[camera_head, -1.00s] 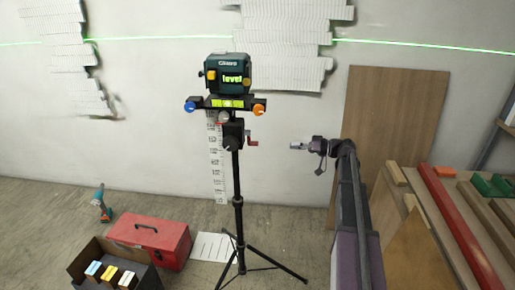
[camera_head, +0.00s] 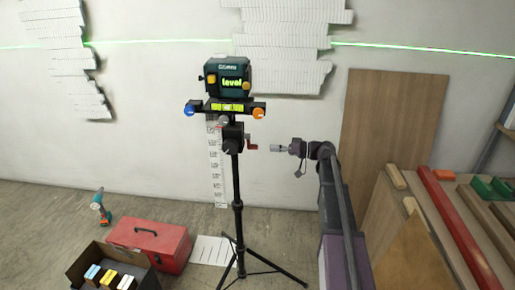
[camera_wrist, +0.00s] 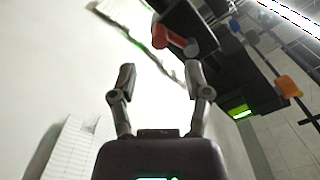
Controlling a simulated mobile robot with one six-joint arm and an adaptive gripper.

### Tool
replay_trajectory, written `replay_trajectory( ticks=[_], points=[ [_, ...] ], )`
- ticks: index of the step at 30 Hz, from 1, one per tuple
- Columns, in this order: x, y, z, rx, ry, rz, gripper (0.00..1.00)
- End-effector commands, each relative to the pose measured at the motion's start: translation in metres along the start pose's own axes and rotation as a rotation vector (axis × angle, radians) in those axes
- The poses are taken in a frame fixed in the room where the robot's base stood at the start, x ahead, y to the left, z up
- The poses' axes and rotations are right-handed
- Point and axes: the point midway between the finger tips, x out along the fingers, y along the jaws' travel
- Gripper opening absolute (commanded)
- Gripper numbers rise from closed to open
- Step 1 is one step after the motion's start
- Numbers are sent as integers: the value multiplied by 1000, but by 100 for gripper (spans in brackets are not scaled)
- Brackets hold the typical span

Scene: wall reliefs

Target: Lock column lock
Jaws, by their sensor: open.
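A black tripod (camera_head: 237,195) stands before the wall and carries a dark green laser level (camera_head: 228,78) with a lit "level" display. On the column head below it are a red crank handle (camera_head: 250,148) and a grey round knob (camera_head: 231,146). I cannot tell for sure which part is the column lock. My gripper (camera_head: 276,149) is to the right of the red handle at about its height, apart from it. In the wrist view, my gripper (camera_wrist: 160,68) is open with nothing between its fingers, and the red handle (camera_wrist: 168,37) shows just beyond the fingertips.
An orange knob (camera_head: 258,114) and a blue knob (camera_head: 189,110) are on the mount under the level. A red toolbox (camera_head: 148,240) and a box of small blocks (camera_head: 85,266) are on the floor at left. Wooden boards (camera_head: 395,125) lean on the wall at right.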

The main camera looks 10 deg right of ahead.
Motion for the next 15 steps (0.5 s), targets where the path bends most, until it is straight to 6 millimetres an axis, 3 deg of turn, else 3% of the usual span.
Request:
replay_trajectory(
  ticks=[6,15],
  points=[
    [35,0,0,0,-1,-2,62],
    [63,0,0,0,-1,-1,62]
  ],
)
